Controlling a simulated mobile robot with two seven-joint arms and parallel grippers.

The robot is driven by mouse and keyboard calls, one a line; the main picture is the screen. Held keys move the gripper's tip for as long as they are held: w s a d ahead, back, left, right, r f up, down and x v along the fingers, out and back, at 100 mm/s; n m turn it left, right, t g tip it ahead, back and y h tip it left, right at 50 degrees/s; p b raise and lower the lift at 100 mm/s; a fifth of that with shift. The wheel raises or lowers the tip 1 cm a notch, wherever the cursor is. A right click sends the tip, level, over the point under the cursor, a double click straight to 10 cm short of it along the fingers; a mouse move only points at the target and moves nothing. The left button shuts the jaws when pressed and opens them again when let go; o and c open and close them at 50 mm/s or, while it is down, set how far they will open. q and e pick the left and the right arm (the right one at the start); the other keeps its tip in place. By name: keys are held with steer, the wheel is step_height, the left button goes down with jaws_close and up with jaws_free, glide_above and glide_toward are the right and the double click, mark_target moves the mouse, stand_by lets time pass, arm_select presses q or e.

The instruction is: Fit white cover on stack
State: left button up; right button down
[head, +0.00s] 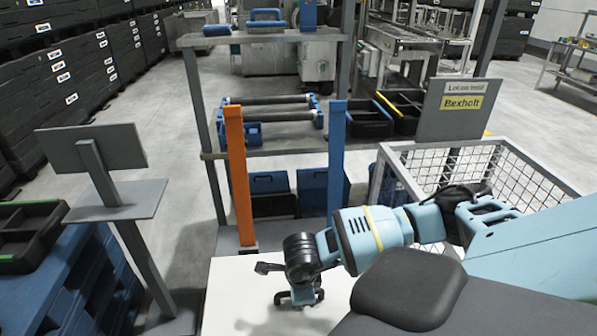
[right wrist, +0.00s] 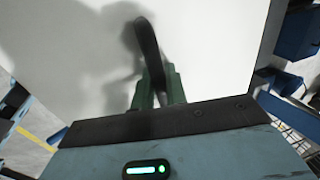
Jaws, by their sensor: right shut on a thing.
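The white cover (head: 235,292) is a flat white panel at the bottom middle of the head view. It also fills most of the right wrist view (right wrist: 210,55). A dark, narrow handle (right wrist: 148,45) stands out against it. My right gripper (head: 300,296) is over the panel, its green fingers (right wrist: 158,88) shut on the handle. The head view cuts off the panel's near part, and my arm covers its right part. I cannot make out a stack beneath it or whether it rests on one. My left gripper is out of view.
An orange post (head: 237,170) and a blue post (head: 336,155) stand at the panel's far side. A wire cage (head: 515,170) with a Bexholt sign (head: 460,107) is at the right. A grey sign stand (head: 110,200) and blue crates (head: 85,275) are at the left.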

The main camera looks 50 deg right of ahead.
stand_by(0.4)
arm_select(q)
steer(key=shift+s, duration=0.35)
arm_select(e)
steer(key=c, duration=1.3)
jaws_free()
steer(key=shift+c, duration=0.2)
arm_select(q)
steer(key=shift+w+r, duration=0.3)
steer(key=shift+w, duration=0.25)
arm_select(e)
step_height(320, 180, up, 8)
steer(key=s+a, duration=0.1)
steer(key=shift+f, duration=0.15)
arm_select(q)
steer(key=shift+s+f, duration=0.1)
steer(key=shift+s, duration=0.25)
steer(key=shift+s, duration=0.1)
arm_select(e)
steer(key=shift+s, duration=0.1)
